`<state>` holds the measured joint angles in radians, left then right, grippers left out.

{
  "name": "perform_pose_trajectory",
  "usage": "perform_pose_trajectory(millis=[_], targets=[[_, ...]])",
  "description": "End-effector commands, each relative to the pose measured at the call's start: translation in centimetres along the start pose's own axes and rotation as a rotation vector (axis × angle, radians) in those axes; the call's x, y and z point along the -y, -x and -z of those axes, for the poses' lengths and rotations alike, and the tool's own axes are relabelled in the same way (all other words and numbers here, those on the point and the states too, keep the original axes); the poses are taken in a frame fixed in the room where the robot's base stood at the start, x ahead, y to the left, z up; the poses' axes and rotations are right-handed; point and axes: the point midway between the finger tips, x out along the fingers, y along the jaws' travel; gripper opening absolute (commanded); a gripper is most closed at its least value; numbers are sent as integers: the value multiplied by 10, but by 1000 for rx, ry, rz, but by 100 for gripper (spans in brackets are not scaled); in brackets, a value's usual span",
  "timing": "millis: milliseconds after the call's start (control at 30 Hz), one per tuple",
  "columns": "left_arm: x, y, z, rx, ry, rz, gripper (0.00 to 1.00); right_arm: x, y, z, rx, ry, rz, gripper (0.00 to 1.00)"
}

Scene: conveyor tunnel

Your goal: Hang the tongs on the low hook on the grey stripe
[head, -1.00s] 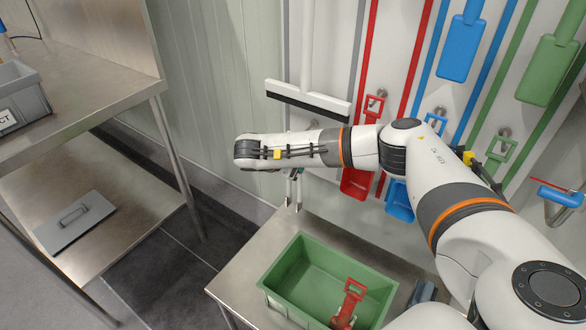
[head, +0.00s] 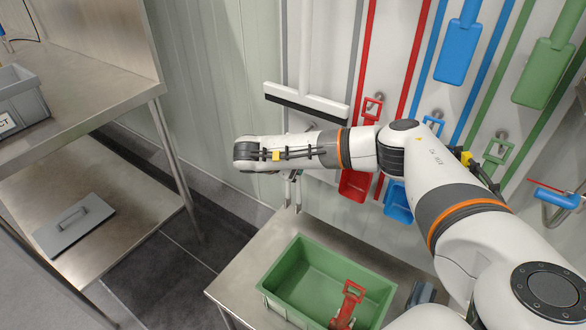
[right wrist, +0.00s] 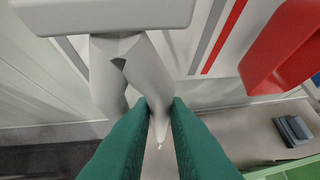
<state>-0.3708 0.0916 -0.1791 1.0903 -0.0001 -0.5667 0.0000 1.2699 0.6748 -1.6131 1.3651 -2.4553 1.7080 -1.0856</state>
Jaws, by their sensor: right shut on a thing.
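Two thin pale tips (head: 298,190) show below the wrist, probably the tongs. The grey stripe (head: 357,50) runs down the wall beside a white squeegee (head: 305,104). The low hook is not clearly visible; the arm covers that area. My left gripper is out of view.
A red scoop (head: 354,186) and blue scoop (head: 398,203) hang right of the wrist. A green crate (head: 285,283) holding a red tool (head: 347,303) stands on the steel table (head: 237,270) below.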

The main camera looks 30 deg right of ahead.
Motion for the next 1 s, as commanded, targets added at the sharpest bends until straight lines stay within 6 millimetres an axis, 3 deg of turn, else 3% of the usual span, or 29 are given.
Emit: perform_pose_trajectory(millis=[1000], targets=[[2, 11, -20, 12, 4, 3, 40, -4, -24, -23, 0, -2, 0, 0]])
